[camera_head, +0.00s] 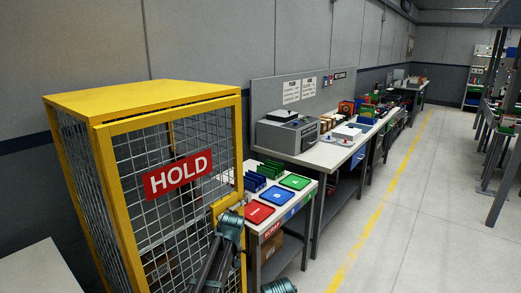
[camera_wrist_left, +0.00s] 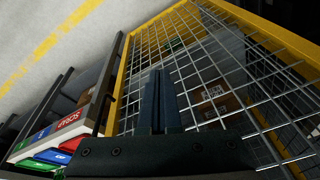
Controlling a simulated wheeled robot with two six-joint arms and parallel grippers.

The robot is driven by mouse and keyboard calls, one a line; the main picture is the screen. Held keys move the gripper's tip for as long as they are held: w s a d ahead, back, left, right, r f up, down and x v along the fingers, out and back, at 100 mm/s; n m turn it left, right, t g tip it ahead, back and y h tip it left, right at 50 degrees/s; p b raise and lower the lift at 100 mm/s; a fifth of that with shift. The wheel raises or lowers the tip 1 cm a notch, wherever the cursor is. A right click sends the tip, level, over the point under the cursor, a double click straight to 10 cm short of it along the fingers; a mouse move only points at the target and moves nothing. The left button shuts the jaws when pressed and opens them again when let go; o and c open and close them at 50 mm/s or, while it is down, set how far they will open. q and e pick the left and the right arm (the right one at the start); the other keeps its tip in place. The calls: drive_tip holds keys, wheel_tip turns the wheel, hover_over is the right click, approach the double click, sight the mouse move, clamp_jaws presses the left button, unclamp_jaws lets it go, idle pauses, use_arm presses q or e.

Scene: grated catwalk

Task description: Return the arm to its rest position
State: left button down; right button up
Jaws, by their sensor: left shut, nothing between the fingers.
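My left gripper (camera_wrist_left: 161,80) shows in the left wrist view with its two dark fingers together and nothing between them. The fingers appear in front of the wire mesh of the yellow cage; I cannot tell whether they touch it. In the head view a teal and dark part of my arm (camera_head: 230,225) rises from the bottom edge, in front of the cage's right side. The gripper's fingers cannot be made out there. My right gripper is not in view.
The yellow cage (camera_head: 170,99) with a red HOLD sign (camera_head: 178,174) stands close ahead. Boxes (camera_wrist_left: 214,101) show behind the mesh. Open floor (camera_head: 400,240) lies at right.

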use_arm(q)
drive_tip(key=s+a+m+g+h, duration=0.1)
drive_tip(key=s+a+m, duration=0.15)
drive_tip(key=s, duration=0.95)
drive_tip(key=s+a+m+h, duration=0.1)
drive_tip(key=s+a+m, duration=0.15)
drive_tip(key=s, duration=0.95)
drive_tip(key=s+d+m+g+y, duration=0.1)
drive_tip(key=s+d+m, duration=0.3)
drive_tip(key=d, duration=0.7)
drive_tip(key=shift+s+d+f, duration=0.25)
drive_tip(key=shift+s+d, duration=0.05)
drive_tip(key=shift+s, duration=0.1)
